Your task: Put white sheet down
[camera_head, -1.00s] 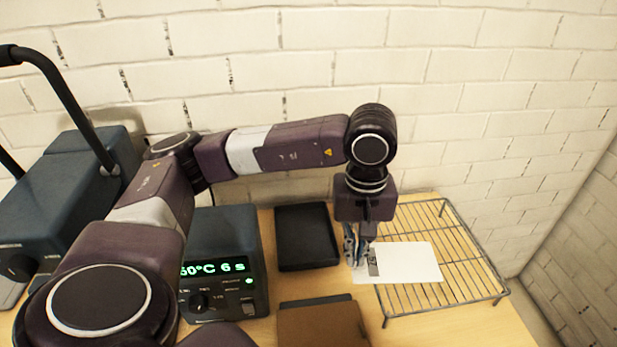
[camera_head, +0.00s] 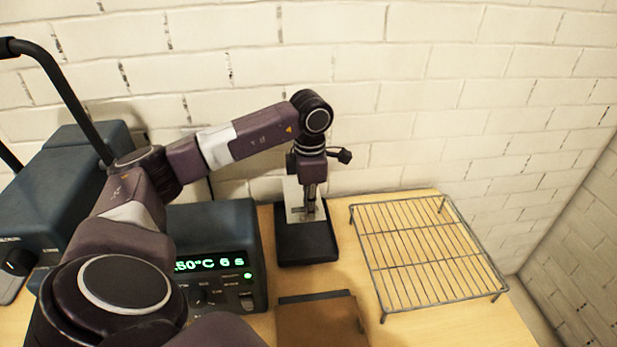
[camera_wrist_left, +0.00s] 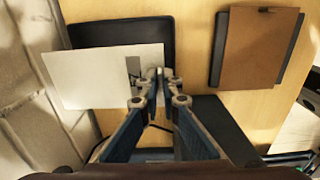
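The white sheet (camera_head: 292,192) is thin and flat, with a grey patch near one edge. It also shows in the left wrist view (camera_wrist_left: 90,80). My left gripper (camera_head: 311,213) is shut on that edge; its fingertips are close together in the left wrist view (camera_wrist_left: 157,78). The sheet is over part of the black tray (camera_head: 306,250) and reaches past it toward the wall. I cannot tell whether the sheet touches the tray. My right gripper is in neither view.
An empty wire rack (camera_head: 425,255) stands on the wooden table at the right. A brown board (camera_head: 318,322) on a dark base lies at the front. A heater control box (camera_head: 228,265) with a green display and a blue-grey press (camera_head: 60,195) are at the left. A brick wall closes the back.

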